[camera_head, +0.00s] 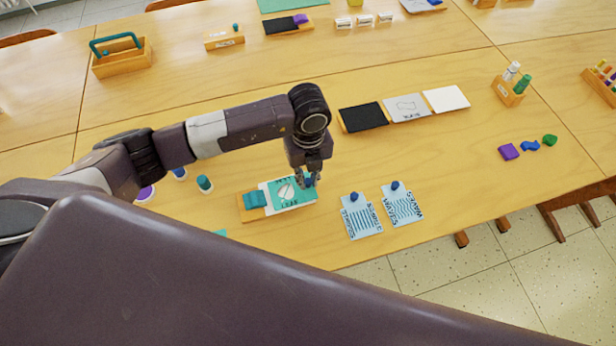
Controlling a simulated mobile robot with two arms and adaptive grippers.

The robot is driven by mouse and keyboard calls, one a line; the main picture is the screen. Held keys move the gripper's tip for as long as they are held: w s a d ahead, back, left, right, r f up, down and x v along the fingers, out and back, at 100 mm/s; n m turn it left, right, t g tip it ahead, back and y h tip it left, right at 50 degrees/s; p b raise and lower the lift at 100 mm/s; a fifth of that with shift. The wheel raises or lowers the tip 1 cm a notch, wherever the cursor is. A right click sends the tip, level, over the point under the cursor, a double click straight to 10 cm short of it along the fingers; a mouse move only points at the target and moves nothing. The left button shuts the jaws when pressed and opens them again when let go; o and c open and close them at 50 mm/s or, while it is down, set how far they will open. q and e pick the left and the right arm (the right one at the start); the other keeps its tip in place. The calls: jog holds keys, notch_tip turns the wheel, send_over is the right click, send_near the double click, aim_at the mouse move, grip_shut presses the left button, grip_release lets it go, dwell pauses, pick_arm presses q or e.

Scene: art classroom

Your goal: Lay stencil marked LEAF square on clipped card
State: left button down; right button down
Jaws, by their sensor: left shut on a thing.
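The teal stencil marked LEAF (281,200) is over the white card (265,196) on a wooden board (245,213). A teal clip (255,199) holds the card at the board's left end. White shows through the leaf cut-out and along the card's left side. The stencil looks roughly in line with the card; I cannot tell whether it rests flat on it. My left gripper (308,181) points down at the stencil's right part and is shut on its blue knob, mostly hidden by the fingers. My right gripper is not in view.
Light-blue stencils marked STRIPES (361,220) and WAVES (403,208) lie just right. Behind are a black pad (364,117), a grey sheet (408,107) and a white pad (446,99). The table's front edge is close.

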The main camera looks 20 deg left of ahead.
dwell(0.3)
pick_arm(q)
jog(key=c, duration=1.8)
grip_release()
jog(key=shift+o, duration=0.4)
jog(key=shift+o, duration=0.7)
jog(key=shift+r+p, duration=2.3)
jog(key=shift+r, duration=0.75)
jog(key=shift+f, duration=0.1)
